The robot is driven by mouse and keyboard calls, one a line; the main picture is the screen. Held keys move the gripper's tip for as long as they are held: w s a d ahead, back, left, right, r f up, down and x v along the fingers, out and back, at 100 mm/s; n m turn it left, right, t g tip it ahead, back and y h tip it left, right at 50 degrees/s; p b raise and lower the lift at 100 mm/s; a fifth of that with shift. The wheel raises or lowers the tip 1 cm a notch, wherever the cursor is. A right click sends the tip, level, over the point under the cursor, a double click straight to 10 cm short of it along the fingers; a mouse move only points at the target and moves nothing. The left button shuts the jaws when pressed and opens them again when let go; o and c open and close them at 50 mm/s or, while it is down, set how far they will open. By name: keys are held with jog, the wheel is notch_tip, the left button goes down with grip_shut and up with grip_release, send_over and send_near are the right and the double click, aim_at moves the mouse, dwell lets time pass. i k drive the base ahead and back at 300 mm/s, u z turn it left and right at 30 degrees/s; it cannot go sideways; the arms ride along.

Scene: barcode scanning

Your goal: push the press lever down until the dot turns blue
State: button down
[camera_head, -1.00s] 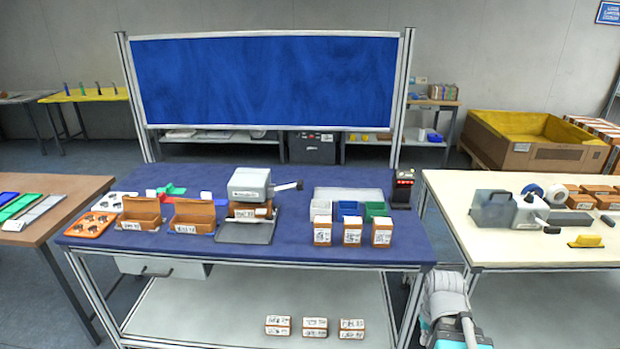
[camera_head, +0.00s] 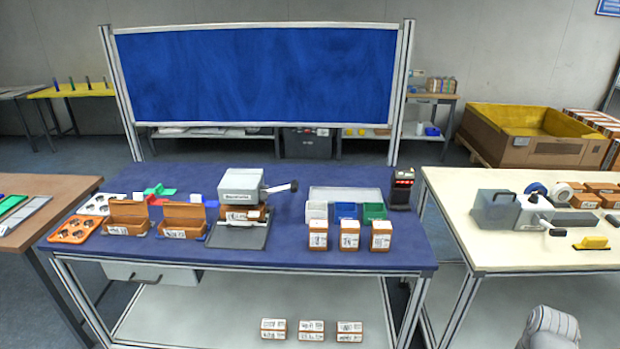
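The press (camera_head: 242,185) is a light grey box-like machine near the middle of the blue-topped table. A brown box with a white label (camera_head: 240,213) sits under the press head, above a dark grey plate (camera_head: 240,236). I cannot make out a dot or its colour. My gripper is not in view; only a pale part of my arm shows at the bottom right.
Three labelled boxes (camera_head: 350,236) stand at the front right of the blue table (camera_head: 290,256), before white, blue and green bins. Two open brown boxes (camera_head: 183,220) stand left of the press. A dark device with red lights (camera_head: 402,188) is at the right. A cream table (camera_head: 530,258) stands further right.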

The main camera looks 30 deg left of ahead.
aim_at(293, 187)
jog(key=z, duration=1.2)
jog(key=i, duration=0.9)
jog(key=u, duration=2.2)
